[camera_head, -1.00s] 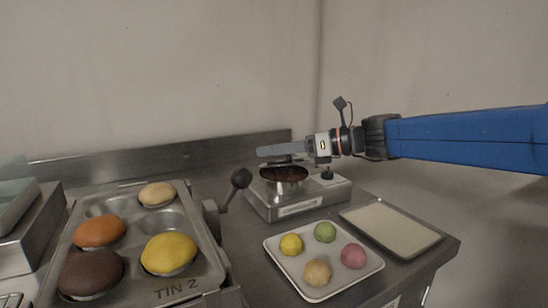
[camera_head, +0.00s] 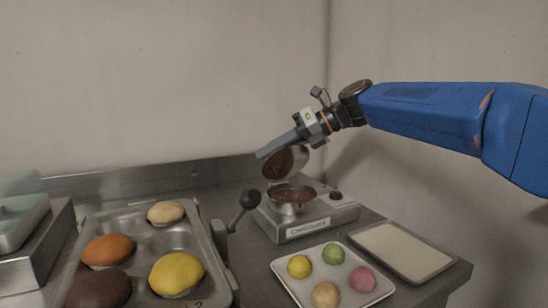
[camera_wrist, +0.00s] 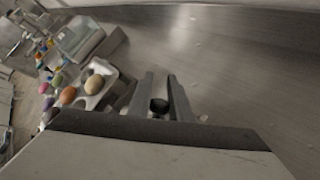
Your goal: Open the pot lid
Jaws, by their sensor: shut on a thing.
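The pot (camera_head: 292,208) sits on the small steel warmer at the back of the counter, with dark brown contents showing in its open top. The pot lid (camera_head: 281,164) is above it, tilted steeply, its brown-smeared underside facing the camera. The lid's lower edge is near the pot's rear left rim; I cannot tell if they touch. My gripper (camera_head: 273,149) is above the lid, shut on the lid's knob. In the wrist view the dark knob (camera_wrist: 159,105) sits between my two fingers (camera_wrist: 160,88). The rest of the lid is hidden there.
A muffin tin (camera_head: 215,262) with colored buns stands at the left, with a black ball-ended lever (camera_head: 250,199) beside it. A tray (camera_head: 343,298) of several colored balls and an empty pale tray (camera_head: 402,250) lie in front. A wall stands behind.

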